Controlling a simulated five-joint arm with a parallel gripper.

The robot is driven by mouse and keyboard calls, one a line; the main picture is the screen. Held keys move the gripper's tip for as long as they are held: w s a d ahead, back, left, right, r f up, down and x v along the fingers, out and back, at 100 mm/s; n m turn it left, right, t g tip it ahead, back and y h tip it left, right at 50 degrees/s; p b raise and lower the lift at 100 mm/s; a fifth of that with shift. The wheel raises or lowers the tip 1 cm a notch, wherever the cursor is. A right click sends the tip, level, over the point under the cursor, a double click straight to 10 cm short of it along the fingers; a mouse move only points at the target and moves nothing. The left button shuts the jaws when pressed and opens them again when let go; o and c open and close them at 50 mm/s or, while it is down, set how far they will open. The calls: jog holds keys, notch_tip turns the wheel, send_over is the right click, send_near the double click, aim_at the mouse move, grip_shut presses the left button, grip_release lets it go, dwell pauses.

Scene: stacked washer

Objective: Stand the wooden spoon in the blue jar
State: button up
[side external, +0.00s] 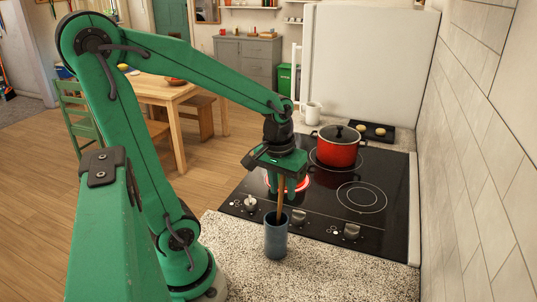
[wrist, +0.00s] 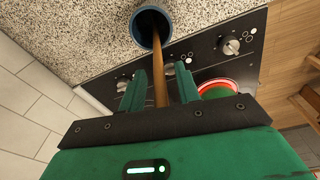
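The blue jar (side external: 276,238) stands upright on the speckled counter in front of the cooktop. It also shows at the top of the wrist view (wrist: 140,27), its mouth facing me. The wooden spoon (side external: 281,200) has its lower end inside the jar's mouth and leans slightly; its shaft (wrist: 160,75) runs up between my fingers. My gripper (side external: 288,183) is above the jar. In the wrist view, my gripper (wrist: 160,85) has its two green fingers apart, with a narrow gap on each side of the shaft. The spoon's upper end is hidden by my gripper.
A black cooktop (side external: 395,215) with knobs lies behind the jar. A red pot (side external: 337,152) with a lid stands on it, and a white mug (side external: 312,113) is farther back. A red-rimmed round shape (wrist: 217,88) is close beside my gripper. The counter (side external: 340,275) right of the jar is clear.

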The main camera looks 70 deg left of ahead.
jog(key=shift+f, duration=0.2)
jog(key=shift+s+d+r, duration=0.1)
jog(key=shift+s+r, duration=0.05)
jog(key=shift+r, duration=1.15)
jog(key=shift+s+a+r, duration=0.1)
jog(key=shift+s+r, duration=0.05)
jog(key=shift+r, duration=1.15)
jog(key=shift+s+d+r, duration=0.1)
jog(key=shift+s+r, duration=0.05)
jog(key=shift+r, duration=1.15)
jog(key=s+d+r+m+t, duration=0.1)
jog(key=s+d+m+t, duration=0.1)
jog(key=d+m+t, duration=0.2)
jog(key=d+m, duration=0.2)
jog(key=shift+s+d+m, duration=0.25)
jog(key=shift+m, duration=0.05)
jog(key=shift+r, duration=0.1)
